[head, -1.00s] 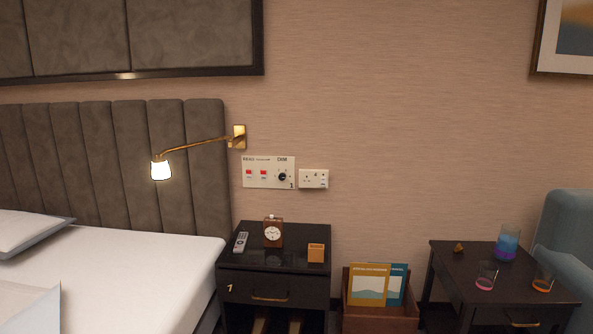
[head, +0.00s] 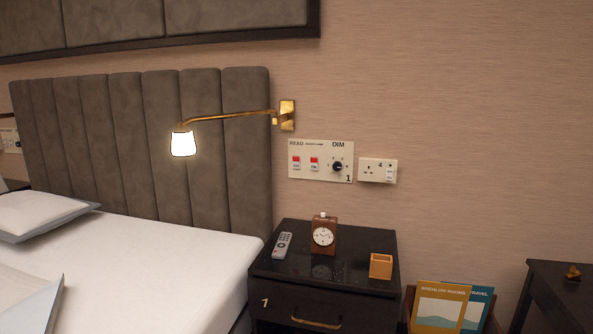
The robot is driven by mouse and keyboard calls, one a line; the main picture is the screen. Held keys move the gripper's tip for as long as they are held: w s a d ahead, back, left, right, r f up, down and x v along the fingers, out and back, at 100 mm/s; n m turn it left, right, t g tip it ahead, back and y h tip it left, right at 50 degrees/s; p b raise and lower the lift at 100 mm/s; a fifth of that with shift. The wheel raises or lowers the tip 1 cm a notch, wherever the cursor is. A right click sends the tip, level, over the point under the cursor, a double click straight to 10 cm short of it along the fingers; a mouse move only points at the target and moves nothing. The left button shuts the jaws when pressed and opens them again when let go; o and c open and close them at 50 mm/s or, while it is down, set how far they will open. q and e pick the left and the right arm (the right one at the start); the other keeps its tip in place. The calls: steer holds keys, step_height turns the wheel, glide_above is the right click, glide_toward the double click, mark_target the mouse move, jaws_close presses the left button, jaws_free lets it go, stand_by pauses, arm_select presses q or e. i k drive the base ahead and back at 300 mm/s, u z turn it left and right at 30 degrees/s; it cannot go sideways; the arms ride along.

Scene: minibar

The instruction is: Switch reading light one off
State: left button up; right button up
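The reading light (head: 183,144) hangs on a brass swing arm from a wall plate (head: 288,115) above the nightstand, and its shade glows. The switch panel (head: 320,175) marked 1 is on the wall below the brass plate. Neither of my grippers shows in the head view.
The nightstand (head: 275,268) marked 1 stands below the panel with a remote (head: 282,245), a clock (head: 323,235) and an orange box (head: 381,265) on it. A socket plate (head: 378,171) is right of the panel. The bed (head: 170,270) is at left, a dark table (head: 560,300) at right.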

mark_target(295, 159)
steer(key=u, duration=0.05)
steer(key=k, duration=0.5)
steer(key=z, duration=0.55)
steer(key=i, duration=1.1)
steer(key=u, duration=0.6)
steer(key=i, duration=0.7)
steer(key=u, duration=0.55)
